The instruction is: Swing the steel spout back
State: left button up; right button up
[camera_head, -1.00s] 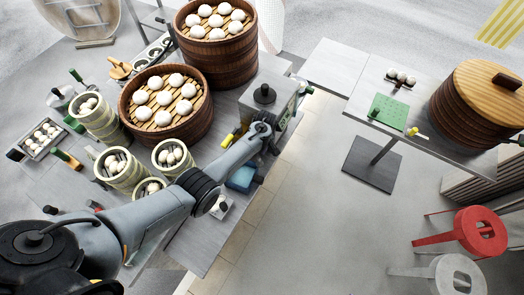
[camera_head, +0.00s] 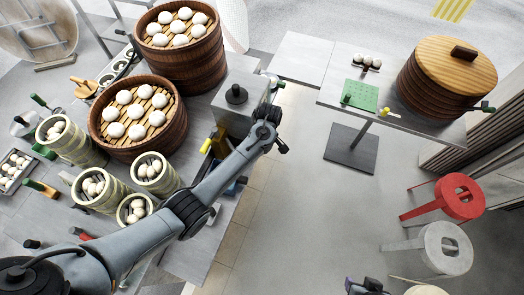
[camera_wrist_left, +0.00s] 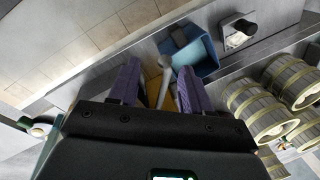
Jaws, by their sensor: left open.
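A grey-steel, curved spout (camera_wrist_left: 165,72) shows in the left wrist view, between the two purple fingers of my left gripper (camera_wrist_left: 160,88). The fingers are apart, one on each side of it; I cannot tell whether either touches it. In the head view the steel box with a black knob (camera_head: 237,97) stands at the table's right edge. My left arm's wrist (camera_head: 266,122) is just right of this box, and its fingers and the spout are hidden there. A dark part at the bottom edge looks like my right gripper (camera_head: 365,287), mostly cut off.
A blue bin (camera_wrist_left: 190,52) lies just beyond the fingers. A yellow handle (camera_head: 207,146) sticks out beside the box. Bamboo steamers (camera_head: 137,117) with buns crowd the table to the left. The floor right of the table is open, up to the red stool (camera_head: 447,198).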

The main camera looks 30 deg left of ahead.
pick_arm(q)
jog(key=shift+d+r, duration=0.4)
jog(key=shift+d, duration=0.2)
